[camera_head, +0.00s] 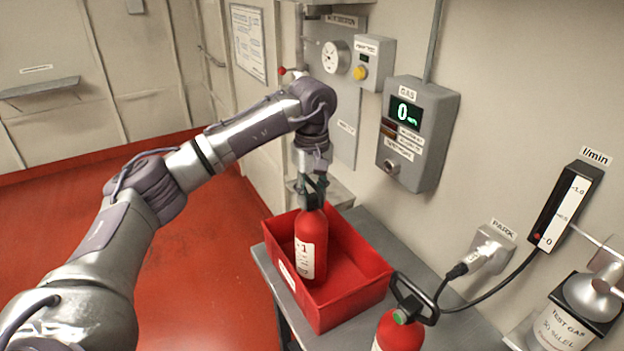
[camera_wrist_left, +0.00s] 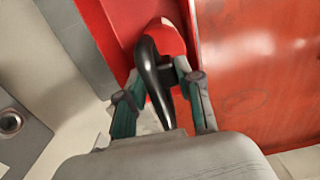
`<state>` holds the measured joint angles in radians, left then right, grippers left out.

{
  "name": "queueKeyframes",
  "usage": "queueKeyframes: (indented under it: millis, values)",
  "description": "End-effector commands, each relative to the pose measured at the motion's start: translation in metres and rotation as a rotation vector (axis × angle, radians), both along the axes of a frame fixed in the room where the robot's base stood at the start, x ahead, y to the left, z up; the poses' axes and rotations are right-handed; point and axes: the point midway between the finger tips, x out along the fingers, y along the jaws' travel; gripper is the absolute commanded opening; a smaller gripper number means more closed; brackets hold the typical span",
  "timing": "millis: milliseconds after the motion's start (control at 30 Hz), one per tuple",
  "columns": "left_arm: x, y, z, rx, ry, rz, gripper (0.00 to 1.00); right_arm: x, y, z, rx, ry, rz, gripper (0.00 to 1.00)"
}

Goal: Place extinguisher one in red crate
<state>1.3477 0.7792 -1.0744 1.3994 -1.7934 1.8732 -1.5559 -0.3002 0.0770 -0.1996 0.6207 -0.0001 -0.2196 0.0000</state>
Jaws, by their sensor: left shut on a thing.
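Extinguisher one (camera_head: 311,243) is a red cylinder with a white label marked 1. It stands about upright inside the red crate (camera_head: 350,302); I cannot tell whether its base touches the crate floor. My left gripper (camera_head: 313,192) is above it, shut on its black handle. In the left wrist view the black handle (camera_wrist_left: 153,75) sits between the two fingers of the gripper (camera_wrist_left: 160,85), with the red body beyond partly hidden. My right gripper is not in view.
The crate rests on a grey table (camera_head: 362,220) against the wall. A second red extinguisher (camera_head: 400,331) with a black handle stands at the crate's near right. A gas meter (camera_head: 417,130), a plug with a cable (camera_head: 490,250) and a test gas canister (camera_head: 562,325) are to the right.

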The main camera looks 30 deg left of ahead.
Motion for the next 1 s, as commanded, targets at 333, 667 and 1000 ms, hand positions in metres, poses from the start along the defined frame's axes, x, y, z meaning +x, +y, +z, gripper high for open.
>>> queueKeyframes:
  millis: [333, 667, 1000]
  values:
    - [0.000, 0.000, -0.001, -0.001, -0.001, 0.000, 0.48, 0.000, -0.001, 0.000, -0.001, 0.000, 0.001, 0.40]
    - [0.000, 0.000, -0.001, -0.001, -0.001, 0.000, 0.60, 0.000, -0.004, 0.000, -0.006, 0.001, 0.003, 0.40]
    - [0.002, 0.000, 0.039, -0.001, -0.008, 0.000, 0.60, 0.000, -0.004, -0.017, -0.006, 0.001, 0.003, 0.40]
